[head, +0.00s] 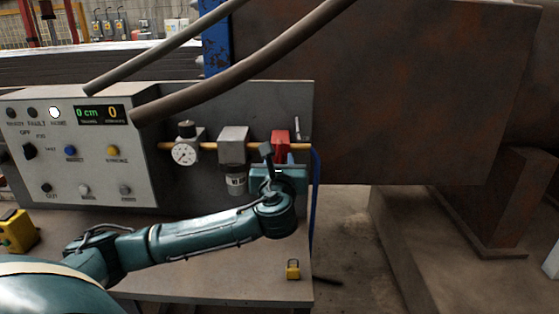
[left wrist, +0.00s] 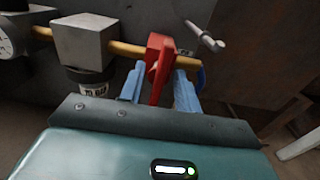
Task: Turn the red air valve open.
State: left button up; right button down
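The red air valve (head: 281,142) sits on a copper-coloured pipe on the grey panel, right of a grey block with a clear bowl. In the left wrist view, the red valve (left wrist: 157,62) stands upright across the pipe. My left gripper (head: 280,164) is at the valve from the front. Its two blue fingers (left wrist: 160,88) are apart, one on each side of the valve's lower part, with small gaps visible. The gripper looks open; whether either finger touches the valve is unclear. The gripper hides part of the valve in the head view. My right gripper is not in view.
A pressure gauge (head: 184,151) and the grey block (head: 233,143) sit left on the same pipe. A control box (head: 80,150) with buttons and a display stands further left. A small yellow padlock (head: 293,270) lies on the bench. A blue hose hangs right of the valve.

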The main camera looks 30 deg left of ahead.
pick_arm(q)
jog(key=shift+c, duration=0.2)
grip_shut()
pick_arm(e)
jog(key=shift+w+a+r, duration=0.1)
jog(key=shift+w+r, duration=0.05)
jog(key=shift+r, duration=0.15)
pick_arm(q)
jog(key=shift+n, duration=0.4)
jog(key=n, duration=0.3)
jog(key=shift+s+a+p, duration=0.1)
jog(key=shift+a+p, duration=0.05)
jog(key=shift+p, duration=0.2)
jog(key=n, duration=0.4)
jog(key=n+b, duration=0.1)
jog(key=n, duration=0.4)
jog(key=f+n, duration=0.1)
jog(key=n, duration=0.3)
jog(key=shift+s+a+n, duration=0.15)
jog(key=shift+a+n, duration=0.15)
jog(key=shift+n, duration=0.1)
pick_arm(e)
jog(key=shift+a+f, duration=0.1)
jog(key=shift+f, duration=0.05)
pick_arm(q)
jog(key=shift+n, duration=0.3)
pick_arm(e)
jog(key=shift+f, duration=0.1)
